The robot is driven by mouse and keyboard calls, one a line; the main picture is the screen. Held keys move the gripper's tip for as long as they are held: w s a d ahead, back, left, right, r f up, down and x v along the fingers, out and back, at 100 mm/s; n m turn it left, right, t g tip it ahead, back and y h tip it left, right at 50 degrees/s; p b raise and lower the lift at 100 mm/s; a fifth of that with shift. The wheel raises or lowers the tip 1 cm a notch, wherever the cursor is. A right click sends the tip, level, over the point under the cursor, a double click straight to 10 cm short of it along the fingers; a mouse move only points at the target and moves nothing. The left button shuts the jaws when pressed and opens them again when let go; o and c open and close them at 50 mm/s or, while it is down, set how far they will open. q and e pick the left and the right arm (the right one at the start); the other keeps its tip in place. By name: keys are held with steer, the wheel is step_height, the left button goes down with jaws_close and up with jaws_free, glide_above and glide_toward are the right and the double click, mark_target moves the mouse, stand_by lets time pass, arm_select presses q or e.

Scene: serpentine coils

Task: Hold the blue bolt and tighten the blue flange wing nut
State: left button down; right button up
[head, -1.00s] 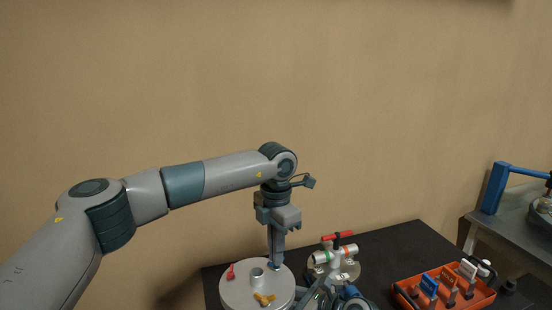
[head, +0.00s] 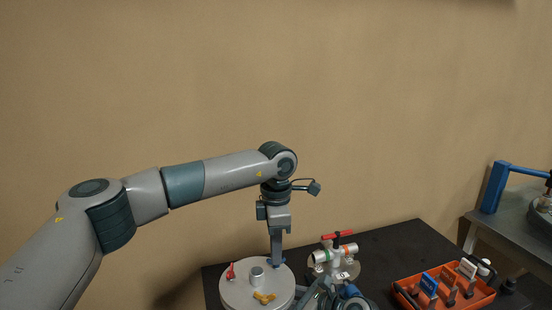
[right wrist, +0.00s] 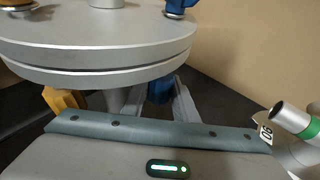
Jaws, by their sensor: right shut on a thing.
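A round grey flange (head: 240,291) stands on the black table. The blue flange wing nut (right wrist: 178,8) is on its top near the rim; in the head view it is mostly hidden behind my left gripper (head: 277,262). My left gripper points straight down with its fingertips at the nut. I cannot tell whether its fingers are closed on it. Under the flange, the blue bolt (right wrist: 160,91) sits between the fingers of my right gripper (right wrist: 158,106), which is shut on it. In the head view my right arm is low, beside the flange.
A red wing nut (head: 231,271) and a yellow one (head: 264,298) are on the flange around a central pipe stub (head: 257,275). A valve fitting with a red handle (head: 338,234) stands close on the right. An orange tray (head: 468,305) of parts lies farther right.

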arm_select(q)
steer(key=m, duration=0.4)
steer(key=shift+r, duration=0.2)
arm_select(e)
steer(key=shift+f, duration=0.1)
arm_select(q)
steer(key=m, duration=0.4)
steer(key=shift+m, duration=0.4)
arm_select(e)
steer(key=shift+d, duration=0.1)
arm_select(q)
steer(key=c, duration=2)
jaws_free()
steer(key=shift+f, duration=0.1)
